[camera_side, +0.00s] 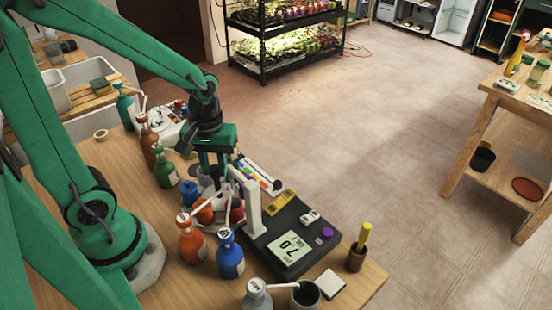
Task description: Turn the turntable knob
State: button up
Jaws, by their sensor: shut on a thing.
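The turntable (213,219) sits on the wooden bench behind the orange and blue bottles, carrying small coloured pots, including an orange one (204,213) and a red one (237,212). My green gripper (212,172) points down over the middle of the turntable, its fingers low among the pots. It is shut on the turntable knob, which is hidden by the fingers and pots. How far the knob is turned cannot be seen.
An orange bottle (191,243) and a blue bottle (230,259) stand close in front. A white post (250,205) rises just right, on a dark device with a display (289,254). Green and brown bottles stand left.

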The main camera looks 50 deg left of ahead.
dwell(0.3)
jog(key=o, duration=1)
jog(key=shift+r, duration=0.15)
jog(key=shift+r, duration=3.8)
jog(key=shift+r, duration=0.1)
jog(key=s+d+r+m+t, duration=0.1)
jog(key=s+r+m+t, duration=0.2)
jog(key=r+m+t, duration=0.2)
jog(key=r+m, duration=0.1)
jog(key=m, duration=0.2)
jog(key=shift+s+r+m+t, duration=0.15)
jog(key=shift+r+m+t, duration=0.05)
jog(key=shift+m+t, duration=0.1)
